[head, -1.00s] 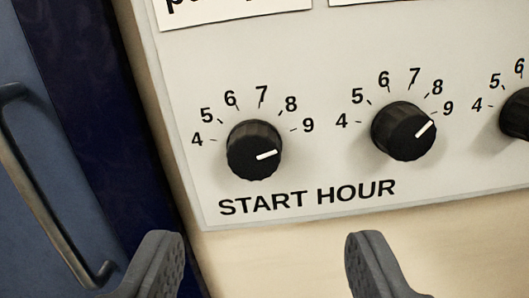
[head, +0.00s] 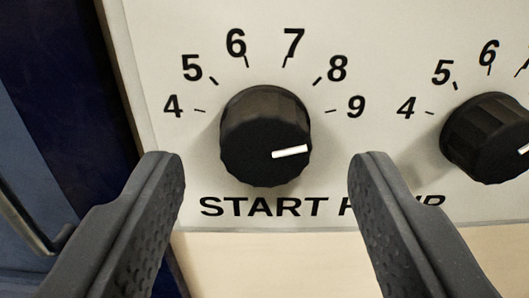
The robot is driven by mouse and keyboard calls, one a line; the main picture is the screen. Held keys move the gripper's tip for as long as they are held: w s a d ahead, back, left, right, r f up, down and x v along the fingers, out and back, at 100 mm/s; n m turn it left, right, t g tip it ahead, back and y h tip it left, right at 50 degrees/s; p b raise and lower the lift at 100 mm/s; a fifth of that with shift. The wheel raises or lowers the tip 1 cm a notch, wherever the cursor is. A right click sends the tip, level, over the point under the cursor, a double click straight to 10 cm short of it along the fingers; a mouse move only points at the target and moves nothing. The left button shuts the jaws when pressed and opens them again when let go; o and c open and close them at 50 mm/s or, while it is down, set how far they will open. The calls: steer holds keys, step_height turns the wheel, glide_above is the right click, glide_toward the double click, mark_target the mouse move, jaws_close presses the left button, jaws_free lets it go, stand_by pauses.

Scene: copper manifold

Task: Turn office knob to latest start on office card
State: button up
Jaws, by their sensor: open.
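A black ribbed knob (head: 265,138) sits on a white panel with the numbers 4 to 9 in an arc around it. Its white pointer line points right and slightly up, toward the 9 side. Below it are the words START HOUR, partly hidden by my right finger. My gripper (head: 267,170) is open, one finger on either side below the knob, and does not touch it in the picture. No knob label naming the office and no office card show in this view.
A second black knob (head: 488,138) with its own number arc is at the right edge, partly cut off. A dark blue door with a metal handle (head: 35,232) is at the left. A pale surface (head: 270,262) lies below the panel.

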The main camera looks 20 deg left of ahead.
steer(key=shift+w+r, duration=0.15)
steer(key=shift+r, duration=0.05)
steer(key=shift+w+f+p, duration=0.15)
steer(key=shift+w+p, duration=0.15)
steer(key=shift+p, duration=0.15)
steer(key=shift+a, duration=0.15)
